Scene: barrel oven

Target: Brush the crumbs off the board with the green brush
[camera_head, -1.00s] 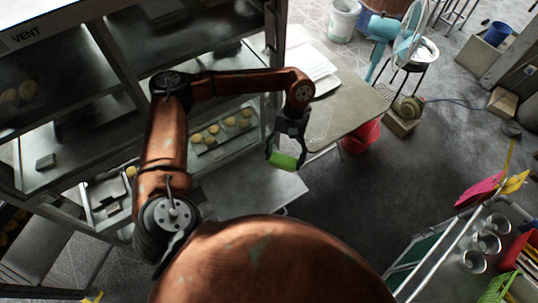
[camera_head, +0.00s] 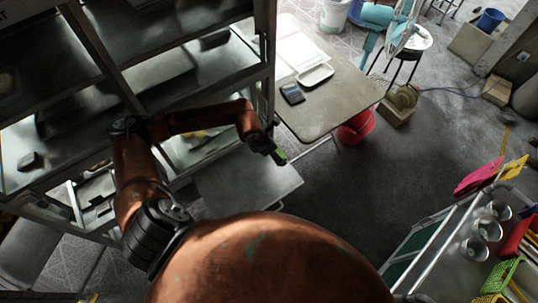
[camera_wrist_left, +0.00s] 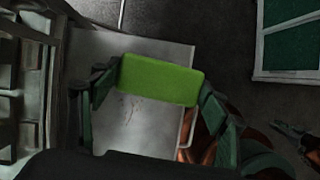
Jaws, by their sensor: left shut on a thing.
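My left gripper (camera_head: 276,153) is shut on the green brush (camera_head: 281,156), a small green block seen partly behind the fingers. In the left wrist view the brush (camera_wrist_left: 160,80) lies crosswise between the two fingers. The pale grey board (camera_head: 255,192) sticks out from the rack below the gripper. It also shows behind the brush in the left wrist view (camera_wrist_left: 150,135), with small dark crumbs (camera_wrist_left: 131,106) on it. The brush appears above the board; contact cannot be told. A dark, finger-like part (camera_wrist_left: 292,130) at the wrist view's right may be my right gripper; its state is unclear.
The metal rack (camera_head: 100,60) fills the left side. A table (camera_head: 335,98) with papers, a white dish (camera_head: 315,74) and a calculator (camera_head: 292,93) stands behind the board. A red bucket (camera_head: 356,127) is beside it. A cart with glasses (camera_head: 475,248) stands lower right.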

